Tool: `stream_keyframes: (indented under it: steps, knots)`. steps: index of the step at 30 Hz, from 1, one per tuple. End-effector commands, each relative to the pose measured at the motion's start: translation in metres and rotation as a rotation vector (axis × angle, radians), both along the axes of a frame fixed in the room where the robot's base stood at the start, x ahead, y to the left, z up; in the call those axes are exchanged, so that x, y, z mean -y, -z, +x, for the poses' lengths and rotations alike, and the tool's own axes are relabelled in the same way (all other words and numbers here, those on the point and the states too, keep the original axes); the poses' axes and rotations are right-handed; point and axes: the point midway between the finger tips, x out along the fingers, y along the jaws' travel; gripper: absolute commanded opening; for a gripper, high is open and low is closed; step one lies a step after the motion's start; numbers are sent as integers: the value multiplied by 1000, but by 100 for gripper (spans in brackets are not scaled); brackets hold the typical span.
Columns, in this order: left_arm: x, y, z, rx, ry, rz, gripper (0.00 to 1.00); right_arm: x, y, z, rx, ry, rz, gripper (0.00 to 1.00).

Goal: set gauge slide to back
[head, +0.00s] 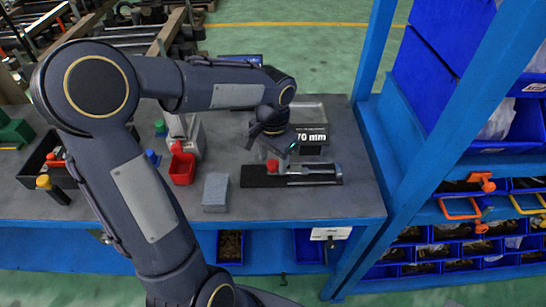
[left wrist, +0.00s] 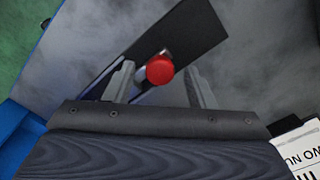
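The gauge is a black base (head: 255,180) with a metal rail (head: 318,172) on the grey workbench. Its slide has a red knob (head: 272,166), near the left end of the rail in the head view. A sign behind it reads "70 mm" (head: 312,138). My left gripper (head: 273,152) is just above the knob, pointing down, and partly hides the slide. In the left wrist view the red knob (left wrist: 160,69) shows between the two spread fingertips of my left gripper (left wrist: 159,72). Contact with the knob cannot be told. My right gripper is not in view.
A grey block (head: 216,192) and a red bin (head: 183,165) stand left of the gauge. A blue post (head: 400,165) and shelves with blue bins stand at the right.

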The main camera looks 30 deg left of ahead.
Motion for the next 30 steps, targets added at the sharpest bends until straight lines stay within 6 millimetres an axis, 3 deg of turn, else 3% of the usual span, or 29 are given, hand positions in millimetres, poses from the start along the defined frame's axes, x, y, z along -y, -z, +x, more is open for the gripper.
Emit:
stream_keyframes:
  steps: [2,11,17,24,30]
  knots:
    - [0,0,0,0,0,0,41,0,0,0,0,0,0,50]
    - [0,0,0,0,0,0,1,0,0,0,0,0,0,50]
    - [-2,-1,-1,0,-1,0,0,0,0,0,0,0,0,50]
    - [-33,-1,-20,1,-2,2,0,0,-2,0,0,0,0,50]
    - [-39,-1,-23,-1,0,2,0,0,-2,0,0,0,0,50]
